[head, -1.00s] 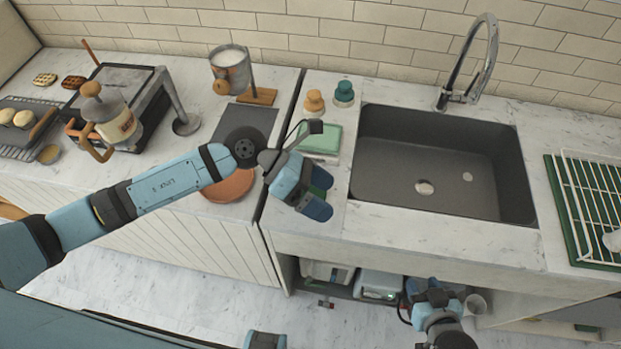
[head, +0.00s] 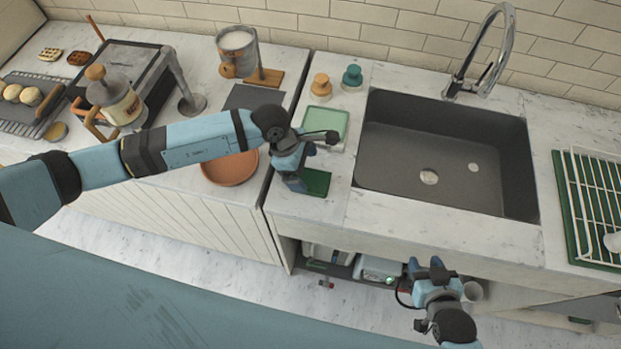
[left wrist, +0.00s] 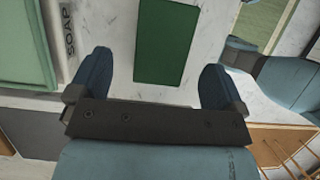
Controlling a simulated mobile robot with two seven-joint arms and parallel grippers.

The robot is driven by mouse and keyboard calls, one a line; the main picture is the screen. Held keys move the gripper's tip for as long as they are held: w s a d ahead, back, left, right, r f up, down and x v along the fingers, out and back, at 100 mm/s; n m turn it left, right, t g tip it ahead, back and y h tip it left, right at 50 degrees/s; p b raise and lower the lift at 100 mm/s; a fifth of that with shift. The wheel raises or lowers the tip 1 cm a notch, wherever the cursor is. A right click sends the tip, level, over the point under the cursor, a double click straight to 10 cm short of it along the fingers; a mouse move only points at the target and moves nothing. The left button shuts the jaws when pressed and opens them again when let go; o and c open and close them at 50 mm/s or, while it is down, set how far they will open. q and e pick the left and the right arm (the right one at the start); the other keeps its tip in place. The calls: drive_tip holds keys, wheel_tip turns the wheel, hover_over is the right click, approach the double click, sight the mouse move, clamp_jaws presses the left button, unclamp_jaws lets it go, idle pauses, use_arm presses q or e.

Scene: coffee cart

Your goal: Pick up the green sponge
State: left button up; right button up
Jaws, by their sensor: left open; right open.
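The green sponge (head: 317,182) is a flat dark green block lying on the marble counter left of the sink. It also shows in the left wrist view (left wrist: 168,40), beyond and between the fingertips. My left gripper (head: 294,183) is open and empty, just left of the sponge in the head view. In the left wrist view, its blue fingers (left wrist: 156,62) are spread wider than the sponge, which looks apart from both. My right gripper (head: 425,264) is open and empty, low in front of the cabinet under the sink.
A light green block on a tray marked SOAP (head: 325,122) lies just behind the sponge. An orange bottle (head: 321,86) and a teal bottle (head: 352,77) stand behind. The sink (head: 445,150) is to the right, a terracotta dish (head: 230,168) to the left.

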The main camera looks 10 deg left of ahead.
sight(310, 179)
use_arm(q)
drive_tip(key=p+x, duration=0.1)
drive_tip(key=x, duration=0.2)
drive_tip(key=shift+s+d+f+p, duration=0.2)
drive_tip(key=shift+f+p, duration=0.1)
drive_tip(key=shift+p, duration=0.05)
drive_tip(key=shift+d+f, duration=0.2)
drive_tip(key=shift+f, duration=0.35)
drive_tip(key=shift+f, duration=0.2)
drive_tip(key=c, duration=1)
drive_tip(key=shift+r, duration=0.1)
